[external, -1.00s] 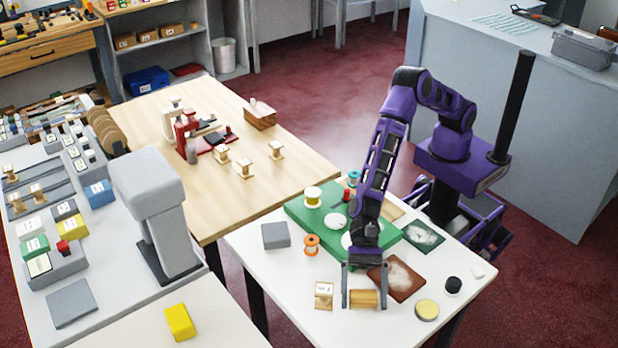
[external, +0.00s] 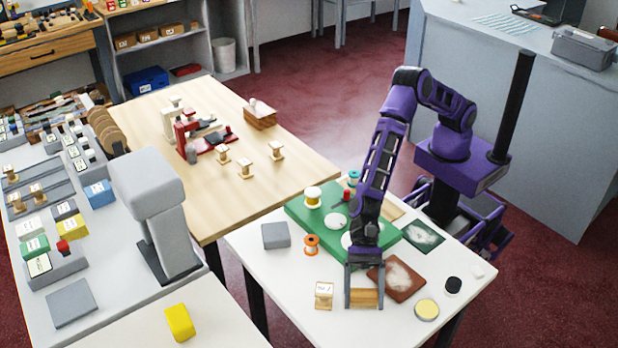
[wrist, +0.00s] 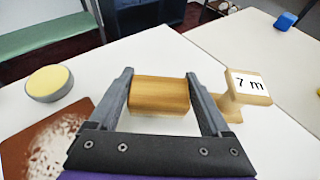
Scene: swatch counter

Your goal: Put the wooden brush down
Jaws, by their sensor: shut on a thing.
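The wooden brush (external: 366,297) is a light brown wooden block at the front of the white table (external: 290,290). My gripper (external: 363,303) points down with one finger at each end of the brush and is shut on it. In the wrist view the brush (wrist: 160,95) sits crosswise between the two grey fingers of my gripper (wrist: 160,80). The brush is at or very near the table top; I cannot tell whether it touches. Its underside is mostly hidden.
A wooden spool tagged "7 m" (external: 324,294) stands close left of the brush. A brown board with a pale patch (external: 398,279) lies close right. A yellow-topped round tin (external: 426,309) is further right, and a green mat (external: 300,212) lies behind. The table's front edge is near.

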